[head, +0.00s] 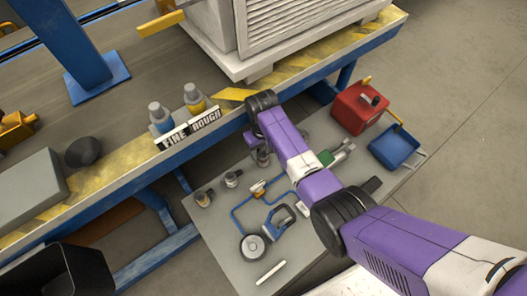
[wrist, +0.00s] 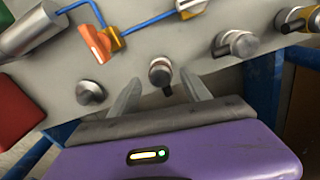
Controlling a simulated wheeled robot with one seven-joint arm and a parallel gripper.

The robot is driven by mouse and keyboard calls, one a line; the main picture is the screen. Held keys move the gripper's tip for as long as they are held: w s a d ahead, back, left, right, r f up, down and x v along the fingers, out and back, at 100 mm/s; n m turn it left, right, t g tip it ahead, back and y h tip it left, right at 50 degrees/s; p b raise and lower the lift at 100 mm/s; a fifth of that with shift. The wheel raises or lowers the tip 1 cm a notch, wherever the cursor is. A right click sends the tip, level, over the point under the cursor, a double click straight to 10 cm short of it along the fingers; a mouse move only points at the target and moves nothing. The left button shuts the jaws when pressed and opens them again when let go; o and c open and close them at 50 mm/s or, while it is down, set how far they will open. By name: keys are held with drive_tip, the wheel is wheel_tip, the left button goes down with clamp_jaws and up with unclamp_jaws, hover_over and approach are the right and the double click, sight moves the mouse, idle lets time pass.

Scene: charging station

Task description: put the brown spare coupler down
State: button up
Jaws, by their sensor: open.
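A small round coupler (wrist: 160,73) with a silver rim and a reddish-brown centre stands on the grey worktop (wrist: 200,110) in the wrist view; I take it for the brown spare coupler. My gripper (wrist: 161,84) is open, with one finger on each side of it. Gaps seem to show between the fingers and the coupler, but contact is hard to judge. In the head view my gripper (head: 262,152) is low over the back of the worktop, under my arm, and the coupler cannot be made out clearly there.
Two similar couplers (wrist: 232,44) (wrist: 293,18) stand to the right in the wrist view. A grey knob (wrist: 92,92) stands to the left. Blue piping (head: 238,218), a red box (head: 359,107) and a blue tray (head: 394,146) share the worktop. The striped bench edge (head: 110,200) is close behind.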

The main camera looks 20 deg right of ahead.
drive_tip(key=shift+r+p, duration=0.4)
drive_tip(key=shift+r, duration=0.95)
